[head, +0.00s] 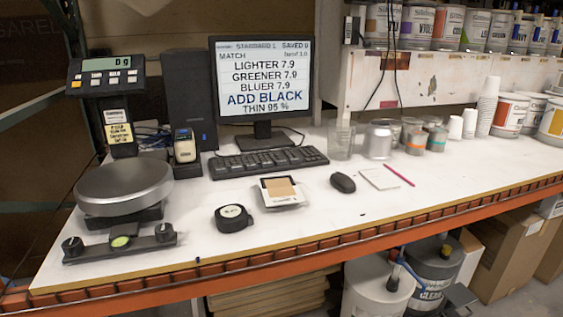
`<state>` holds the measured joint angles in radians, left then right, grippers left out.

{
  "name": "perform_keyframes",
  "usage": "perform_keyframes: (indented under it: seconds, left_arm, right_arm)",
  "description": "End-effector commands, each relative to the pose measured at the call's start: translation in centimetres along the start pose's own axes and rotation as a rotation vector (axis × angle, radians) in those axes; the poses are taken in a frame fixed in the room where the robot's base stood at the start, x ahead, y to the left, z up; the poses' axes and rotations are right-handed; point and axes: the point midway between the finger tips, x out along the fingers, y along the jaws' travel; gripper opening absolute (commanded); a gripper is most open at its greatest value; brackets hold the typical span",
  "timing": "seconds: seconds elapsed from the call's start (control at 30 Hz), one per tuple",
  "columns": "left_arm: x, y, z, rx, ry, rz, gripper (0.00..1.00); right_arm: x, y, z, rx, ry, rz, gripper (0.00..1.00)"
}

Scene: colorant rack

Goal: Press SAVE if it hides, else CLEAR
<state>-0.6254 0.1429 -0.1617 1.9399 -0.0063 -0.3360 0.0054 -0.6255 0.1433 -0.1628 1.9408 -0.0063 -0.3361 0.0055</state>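The monitor (262,80) at the back shows a top line reading STANDARD 1 and SAVED 0. Below it are MATCH, LIGHTER 7.9, GREENER 7.9, BLUER 7.9, ADD BLACK in large blue letters, and THIN 95 %. A small handheld device (185,147) stands upright in a black cradle left of the keyboard; its labels are too small to read. A card with a tan patch (280,190) lies on the bench in front of the keyboard. I cannot make out any button marked SAVE or CLEAR. Neither of my grippers is in view.
Cups and cans line the back right.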

Motion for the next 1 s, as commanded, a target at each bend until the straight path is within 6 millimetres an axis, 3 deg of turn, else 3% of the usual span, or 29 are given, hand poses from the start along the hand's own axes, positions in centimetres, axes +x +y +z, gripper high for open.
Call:
perform_keyframes:
  seconds: [0.07,0.8,1.0]
  left_arm:
    - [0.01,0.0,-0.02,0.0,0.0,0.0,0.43]
    - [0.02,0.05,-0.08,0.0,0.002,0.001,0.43]
    - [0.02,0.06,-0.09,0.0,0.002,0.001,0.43]
  right_arm:
    - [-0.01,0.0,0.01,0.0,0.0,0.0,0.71]
    - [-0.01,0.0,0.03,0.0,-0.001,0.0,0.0]
    - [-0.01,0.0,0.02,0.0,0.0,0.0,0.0]
